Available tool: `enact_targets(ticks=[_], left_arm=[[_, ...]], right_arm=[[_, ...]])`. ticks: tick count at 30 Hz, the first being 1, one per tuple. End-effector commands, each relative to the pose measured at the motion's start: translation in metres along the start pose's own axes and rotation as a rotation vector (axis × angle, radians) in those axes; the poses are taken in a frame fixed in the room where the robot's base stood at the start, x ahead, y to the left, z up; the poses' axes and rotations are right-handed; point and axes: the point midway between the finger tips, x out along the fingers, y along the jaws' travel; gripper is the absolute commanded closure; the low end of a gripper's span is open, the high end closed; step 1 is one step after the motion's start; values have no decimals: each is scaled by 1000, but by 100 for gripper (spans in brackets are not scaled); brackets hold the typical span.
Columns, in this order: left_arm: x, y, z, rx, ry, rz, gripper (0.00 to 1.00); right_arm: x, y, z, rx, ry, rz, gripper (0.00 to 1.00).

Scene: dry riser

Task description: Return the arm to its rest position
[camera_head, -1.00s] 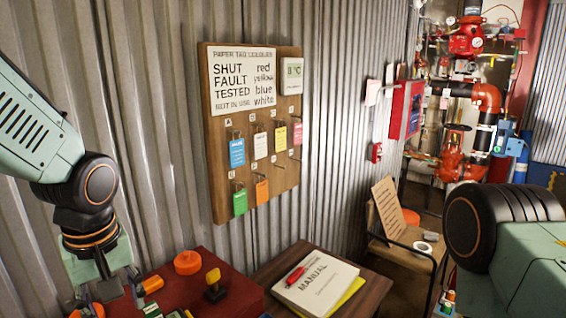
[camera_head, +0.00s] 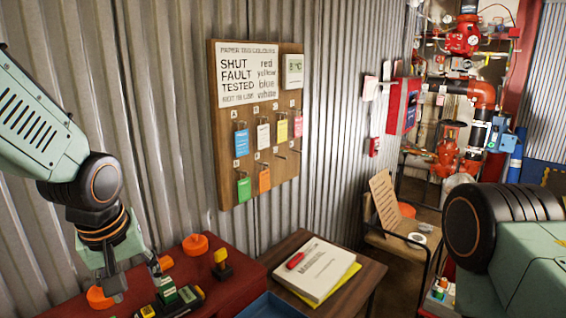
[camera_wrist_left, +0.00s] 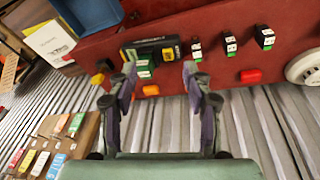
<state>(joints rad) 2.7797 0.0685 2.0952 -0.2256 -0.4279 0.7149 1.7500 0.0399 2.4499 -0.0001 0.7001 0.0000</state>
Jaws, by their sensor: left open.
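My left arm (camera_head: 100,185) comes in from the left in the head view, bent down over the red tabletop (camera_head: 205,265). My left gripper (camera_wrist_left: 160,75) is open in the left wrist view, its two fingers spread apart with nothing gripped between them. A small green and white block (camera_wrist_left: 145,68) shows beyond the fingertips, beside a black and yellow case (camera_wrist_left: 165,48). In the head view the gripper hangs low near the green block (camera_head: 167,291). My right arm (camera_head: 500,235) fills the lower right of the head view; its gripper is out of view.
A wooden tag board (camera_head: 228,165) hangs on the corrugated wall. Orange (camera_head: 195,244) and yellow-topped (camera_head: 221,262) knobs stand on the red table. A blue tray (camera_head: 270,306) and a manual (camera_head: 318,272) lie to the right. Red pipes (camera_head: 482,95) and a chair (camera_head: 405,240) are further back.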

Motion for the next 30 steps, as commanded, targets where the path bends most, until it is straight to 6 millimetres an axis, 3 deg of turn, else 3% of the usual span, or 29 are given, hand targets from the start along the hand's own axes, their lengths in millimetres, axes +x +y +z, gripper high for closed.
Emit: enact_targets(ticks=[5, 8, 11, 15, 21, 27, 30], left_arm=[[10, 17, -9, 110, 94, 93, 50], [33, 22, -5, 182, 140, 135, 50], [75, 21, 10, 262, 177, 163, 50], [156, 4, 52, 376, 197, 171, 50], [253, -40, 128, 477, 156, 128, 50], [327, -96, 217, 515, 28, 62, 50], [353, -125, 265, 511, -70, 27, 50]], right_arm=[[2, 0, 0, 0, 0, 0, 35], [11, 0, 0, 0, 0, 0, 35], [26, 0, 0, 0, 0, 0, 35], [56, 0, 0, 0, 0, 0, 35], [94, 1, 0, 0, 0, 0, 35], [130, 1, 0, 0, 0, 0, 35], [145, 1, 0, 0, -1, 0, 35]])
